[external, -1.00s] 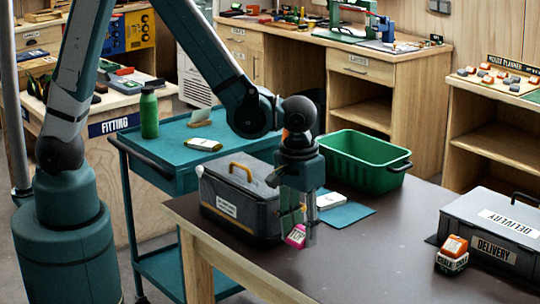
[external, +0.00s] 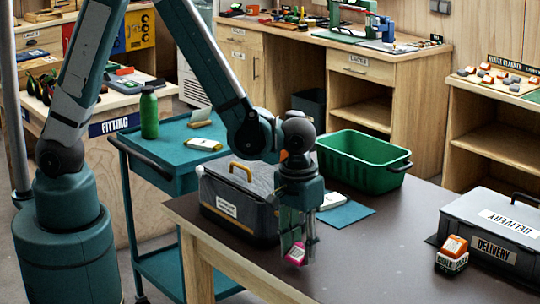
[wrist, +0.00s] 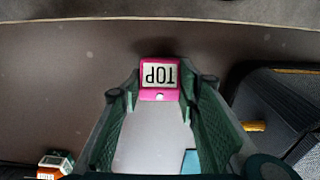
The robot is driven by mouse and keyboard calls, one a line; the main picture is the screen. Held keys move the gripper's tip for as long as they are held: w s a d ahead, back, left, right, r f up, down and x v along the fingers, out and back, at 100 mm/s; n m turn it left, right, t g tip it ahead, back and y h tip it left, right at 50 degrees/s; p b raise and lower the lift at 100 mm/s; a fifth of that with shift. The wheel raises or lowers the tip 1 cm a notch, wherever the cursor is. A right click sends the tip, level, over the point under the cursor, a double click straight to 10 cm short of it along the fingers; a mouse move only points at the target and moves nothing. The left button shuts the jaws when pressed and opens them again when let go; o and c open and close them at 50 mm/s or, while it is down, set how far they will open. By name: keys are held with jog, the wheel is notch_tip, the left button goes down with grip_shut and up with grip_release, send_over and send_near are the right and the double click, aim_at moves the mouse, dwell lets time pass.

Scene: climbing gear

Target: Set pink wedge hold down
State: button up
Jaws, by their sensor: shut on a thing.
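The pink wedge hold (external: 295,254) is between my gripper's fingertips, low over the dark tabletop in front of the black toolbox. In the wrist view the wedge hold (wrist: 160,92) has a white label reading TOP, upside down to the camera, above a pink lower edge with a pale dot. My gripper (external: 298,250) points down and is shut on it; its fingers (wrist: 160,88) stand on either side. I cannot tell whether the hold touches the table.
The black toolbox (external: 233,207) with a yellow handle stands close left. A blue mat (external: 345,214) with a white item and a green crate (external: 363,140) are behind. An orange-topped chalk block (external: 452,262) and the grey delivery case (external: 495,232) are right. The front middle table is clear.

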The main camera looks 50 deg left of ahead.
aim_at(298, 250)
jog(key=shift+f, duration=0.95)
jog(key=shift+f, duration=0.1)
jog(key=o, duration=0.9)
jog(key=shift+s+r+p, duration=0.15)
jog(key=shift+r+p, duration=0.3)
jog(key=shift+r, duration=2.6)
jog(key=shift+s+r+p, duration=0.15)
jog(key=shift+r+p, duration=0.25)
jog(key=shift+r, duration=2.65)
jog(key=shift+a, duration=0.1)
